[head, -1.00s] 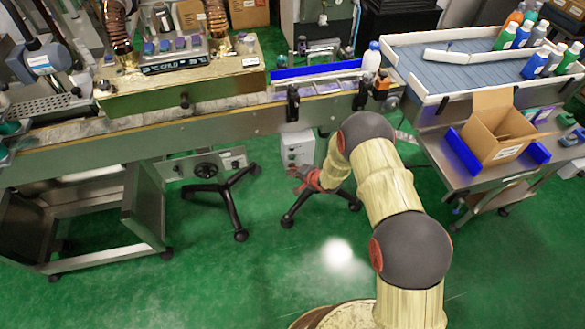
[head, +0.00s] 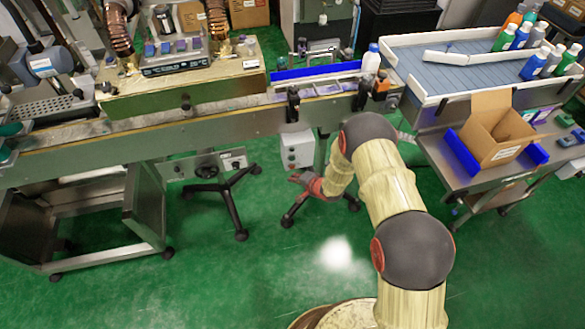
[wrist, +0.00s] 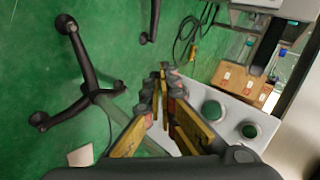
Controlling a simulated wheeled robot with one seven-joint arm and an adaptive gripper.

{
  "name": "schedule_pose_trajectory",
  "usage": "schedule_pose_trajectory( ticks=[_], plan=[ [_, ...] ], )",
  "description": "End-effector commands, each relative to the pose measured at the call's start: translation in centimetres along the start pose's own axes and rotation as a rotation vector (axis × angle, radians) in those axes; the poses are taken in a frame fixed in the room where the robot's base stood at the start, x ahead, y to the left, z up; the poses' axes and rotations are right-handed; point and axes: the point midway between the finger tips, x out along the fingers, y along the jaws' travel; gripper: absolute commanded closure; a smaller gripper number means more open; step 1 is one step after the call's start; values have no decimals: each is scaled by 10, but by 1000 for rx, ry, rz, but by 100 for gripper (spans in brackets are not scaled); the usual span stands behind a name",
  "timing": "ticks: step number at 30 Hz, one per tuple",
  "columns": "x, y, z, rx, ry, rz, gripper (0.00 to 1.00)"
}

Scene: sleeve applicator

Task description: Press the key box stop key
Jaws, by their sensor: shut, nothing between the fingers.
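The key box (head: 297,149) is a pale grey box hanging under the conveyor's front side, with small round keys on its face. In the wrist view a pale panel (wrist: 225,95), which looks like this box, lies to the right of my fingers and carries two round dark green faces, one (wrist: 211,109) nearer the middle and one (wrist: 249,130) further right. Which key is the stop key I cannot tell. My gripper (head: 296,179) is shut and empty, just below and in front of the box. In the wrist view its fingertips (wrist: 163,72) meet left of the panel, apparently apart from the keys.
The conveyor (head: 230,120) runs above the box. A wheeled black stand leg (head: 228,205) and another stand leg (wrist: 85,55) are near the gripper. A cardboard box (wrist: 243,82) and loose cables (wrist: 188,40) lie beyond the fingers. Green floor is open in front.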

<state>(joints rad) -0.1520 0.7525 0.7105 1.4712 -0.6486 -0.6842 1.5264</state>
Motion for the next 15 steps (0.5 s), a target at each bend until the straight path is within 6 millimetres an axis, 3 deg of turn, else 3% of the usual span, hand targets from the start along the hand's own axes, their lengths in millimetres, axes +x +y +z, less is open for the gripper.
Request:
schedule_pose_trajectory(
  ticks=[9, 15],
  plan=[
    [-22, 14, 14, 1, 0, 0, 100],
    [-26, 18, 18, 0, 1, -1, 100]
  ],
)
